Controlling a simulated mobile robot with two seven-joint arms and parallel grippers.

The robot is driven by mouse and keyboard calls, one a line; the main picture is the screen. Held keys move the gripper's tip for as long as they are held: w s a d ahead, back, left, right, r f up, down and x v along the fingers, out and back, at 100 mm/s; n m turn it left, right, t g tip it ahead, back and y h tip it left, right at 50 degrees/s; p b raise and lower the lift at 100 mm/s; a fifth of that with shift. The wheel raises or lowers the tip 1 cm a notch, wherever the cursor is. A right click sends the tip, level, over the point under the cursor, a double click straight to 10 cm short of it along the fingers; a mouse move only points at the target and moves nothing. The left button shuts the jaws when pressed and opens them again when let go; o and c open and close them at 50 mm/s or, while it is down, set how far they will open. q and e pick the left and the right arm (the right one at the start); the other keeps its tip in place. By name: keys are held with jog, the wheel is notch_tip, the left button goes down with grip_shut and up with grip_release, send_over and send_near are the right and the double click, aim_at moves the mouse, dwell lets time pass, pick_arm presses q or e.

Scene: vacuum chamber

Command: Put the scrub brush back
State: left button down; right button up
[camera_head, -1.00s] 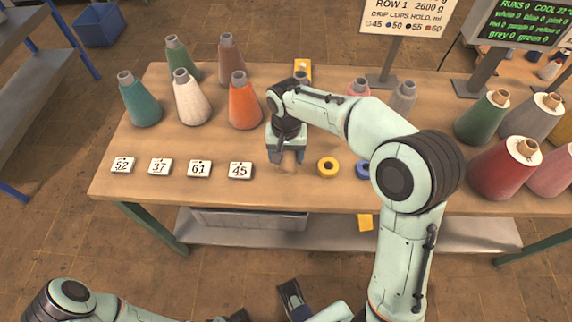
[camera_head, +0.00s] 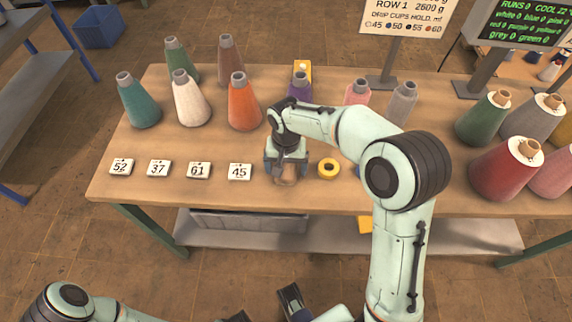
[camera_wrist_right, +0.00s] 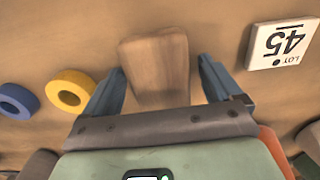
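The scrub brush seems to be the brown wooden block (camera_wrist_right: 155,70) in the right wrist view; no bristles show. In the head view it shows as a small brown end (camera_head: 287,181) near the table's front edge. My right gripper (camera_head: 286,176) is low over the table, with its fingers on either side of the block. In the wrist view the fingers (camera_wrist_right: 160,85) are apart, with a visible gap at the right side of the block. Part of what seems to be my left gripper (camera_head: 292,299) shows at the bottom edge, mostly cut off.
Number tags, including 45 (camera_head: 239,172), lie left of my right gripper. A yellow ring (camera_head: 328,168) lies close on its right; a blue ring (camera_wrist_right: 16,101) lies beyond it. Thread cones, such as the orange one (camera_head: 243,105), stand behind. A yellow-orange item (camera_head: 365,224) is below the table.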

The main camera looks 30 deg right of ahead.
aim_at(286, 165)
notch_tip(286, 165, up, 12)
jog(key=p, duration=0.2)
jog(key=shift+r, duration=0.2)
dwell(0.7)
